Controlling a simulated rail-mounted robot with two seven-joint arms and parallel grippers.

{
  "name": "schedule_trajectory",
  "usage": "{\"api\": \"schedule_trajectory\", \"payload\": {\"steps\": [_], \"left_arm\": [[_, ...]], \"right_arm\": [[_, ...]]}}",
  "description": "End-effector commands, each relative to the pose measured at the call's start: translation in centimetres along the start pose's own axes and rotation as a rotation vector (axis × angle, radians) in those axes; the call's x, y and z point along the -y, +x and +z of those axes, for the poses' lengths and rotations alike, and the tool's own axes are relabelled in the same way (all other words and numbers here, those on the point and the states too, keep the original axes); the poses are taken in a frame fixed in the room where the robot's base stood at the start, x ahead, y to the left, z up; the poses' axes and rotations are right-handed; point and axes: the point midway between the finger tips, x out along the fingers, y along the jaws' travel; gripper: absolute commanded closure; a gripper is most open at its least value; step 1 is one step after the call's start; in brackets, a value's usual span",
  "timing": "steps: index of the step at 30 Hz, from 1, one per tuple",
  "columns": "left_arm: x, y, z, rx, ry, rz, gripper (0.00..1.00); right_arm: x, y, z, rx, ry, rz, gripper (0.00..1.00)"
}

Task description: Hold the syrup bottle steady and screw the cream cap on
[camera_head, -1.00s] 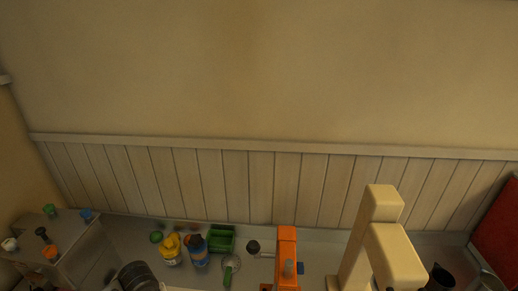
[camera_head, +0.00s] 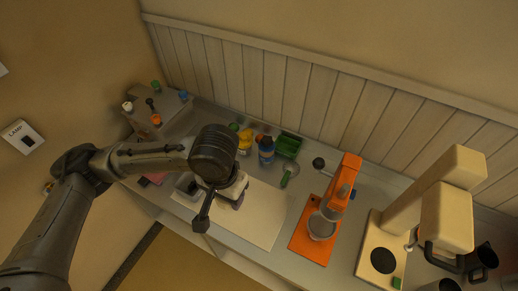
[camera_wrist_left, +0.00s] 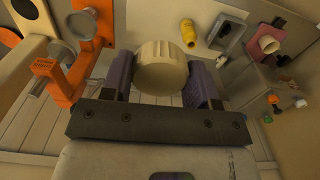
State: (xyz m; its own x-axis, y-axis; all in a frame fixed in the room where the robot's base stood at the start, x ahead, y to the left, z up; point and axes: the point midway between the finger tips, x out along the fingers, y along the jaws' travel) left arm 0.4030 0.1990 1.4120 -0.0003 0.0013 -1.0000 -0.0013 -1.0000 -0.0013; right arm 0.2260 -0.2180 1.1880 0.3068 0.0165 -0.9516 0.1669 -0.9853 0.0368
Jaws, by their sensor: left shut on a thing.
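My left gripper (camera_wrist_left: 161,80) is shut on a round, ribbed cream cap (camera_wrist_left: 160,63), which sits between its two fingers in the left wrist view. In the head view my left arm reaches over the counter from the left, and its hand hides most of what it holds. A yellow bottle (camera_head: 245,141) and a blue bottle (camera_head: 266,153) stand at the back of the counter, beyond the hand. A yellow bottle (camera_wrist_left: 188,32) also shows in the left wrist view, apart from the cap. I cannot tell which bottle is the syrup bottle. My right gripper is not in view.
A pale board (camera_head: 262,222) lies at the counter's front. An orange machine (camera_head: 342,182) and a tall cream machine (camera_head: 445,200) stand to the right. A raised shelf (camera_head: 150,112) with small coloured items is at the left.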

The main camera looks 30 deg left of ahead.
Motion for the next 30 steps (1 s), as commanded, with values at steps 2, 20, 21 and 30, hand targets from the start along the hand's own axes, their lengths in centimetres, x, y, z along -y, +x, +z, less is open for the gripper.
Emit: {"api": "schedule_trajectory", "payload": {"steps": [2,20,21,30], "left_arm": [[0.0,0.6,0.1,0.001,0.000,0.000,0.74],[4.7,14.8,-6.5,0.004,-0.355,-0.004,0.74],[5.6,15.8,-7.7,0.003,-0.406,-0.004,0.74],[12.8,20.2,-14.1,0.000,-0.707,-0.003,0.74]], "right_arm": [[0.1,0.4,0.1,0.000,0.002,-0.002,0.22],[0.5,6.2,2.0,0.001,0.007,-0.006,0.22],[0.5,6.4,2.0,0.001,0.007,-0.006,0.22],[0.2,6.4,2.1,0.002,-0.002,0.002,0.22]]}}
